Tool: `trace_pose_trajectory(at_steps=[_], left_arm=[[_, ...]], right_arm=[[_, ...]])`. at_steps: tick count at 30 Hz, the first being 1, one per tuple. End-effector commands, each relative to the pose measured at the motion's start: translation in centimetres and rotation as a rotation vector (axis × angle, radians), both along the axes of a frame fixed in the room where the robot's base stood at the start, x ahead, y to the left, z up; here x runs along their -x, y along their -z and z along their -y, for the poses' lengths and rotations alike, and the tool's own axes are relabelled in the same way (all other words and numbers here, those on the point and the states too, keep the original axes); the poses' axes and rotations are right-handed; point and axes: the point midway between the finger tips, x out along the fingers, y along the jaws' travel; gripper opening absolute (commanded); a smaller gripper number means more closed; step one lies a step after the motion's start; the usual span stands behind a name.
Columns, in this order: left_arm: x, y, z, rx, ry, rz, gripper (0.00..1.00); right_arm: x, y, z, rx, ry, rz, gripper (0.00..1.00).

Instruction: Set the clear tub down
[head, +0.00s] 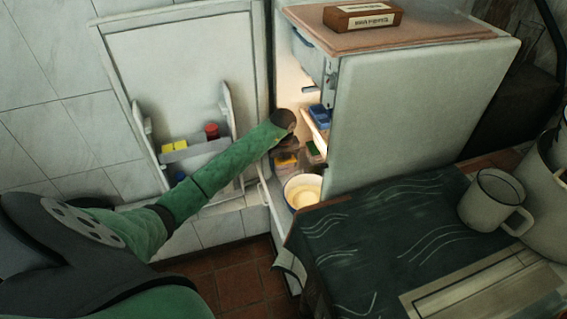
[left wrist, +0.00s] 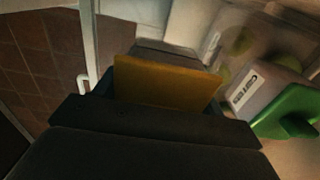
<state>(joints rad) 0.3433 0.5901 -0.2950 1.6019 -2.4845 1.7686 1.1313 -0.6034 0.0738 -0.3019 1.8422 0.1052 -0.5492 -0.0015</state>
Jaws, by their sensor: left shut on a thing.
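My left arm reaches into the open fridge in the head view, with the left gripper (head: 288,146) low in the opening, partly hidden. In the left wrist view, the dark gripper (left wrist: 160,115) is shut on a tub whose flat yellow-ochre face (left wrist: 165,84) shows beyond the jaws; I take it for the clear tub. Its walls are mostly hidden, and I cannot tell whether it touches a shelf. A yellow patch (head: 286,160) shows by the gripper in the head view. A pale labelled tub with a green lid (left wrist: 288,112) is beside it on the right.
The fridge door (head: 165,65) stands open at left, its rack holding yellow and red items. A pale bowl (head: 303,190) is low at the fridge opening. Blue items (head: 320,117) are on a shelf. The cloth-covered counter (head: 375,225) at right carries a white mug (head: 490,200).

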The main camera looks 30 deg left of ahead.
Motion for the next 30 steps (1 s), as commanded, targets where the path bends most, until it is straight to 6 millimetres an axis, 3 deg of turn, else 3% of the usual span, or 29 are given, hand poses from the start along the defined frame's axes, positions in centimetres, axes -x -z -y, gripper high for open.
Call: trace_pose_trajectory(at_steps=[10, 11, 14, 24, 30], left_arm=[[-0.1, 0.2, 0.0, -0.001, 0.000, 0.002, 0.41], [0.0, 0.3, 0.0, 0.000, 0.000, 0.001, 0.72], [0.0, 0.3, 0.0, 0.000, 0.000, 0.001, 0.91], [0.0, 0.0, 0.0, 0.001, 0.000, 0.002, 0.91], [-0.1, -2.3, -0.1, -0.001, 0.001, 0.005, 0.91]], right_arm=[[0.0, 0.0, -0.1, -0.001, 0.000, 0.000, 0.31], [0.0, 0.0, -0.1, -0.001, 0.000, 0.000, 0.31], [0.0, 0.0, -0.1, -0.001, 0.000, 0.000, 0.31], [0.1, 0.0, 0.0, 0.001, 0.000, -0.001, 0.31], [0.1, 0.0, 0.1, 0.001, 0.000, -0.002, 0.31]])
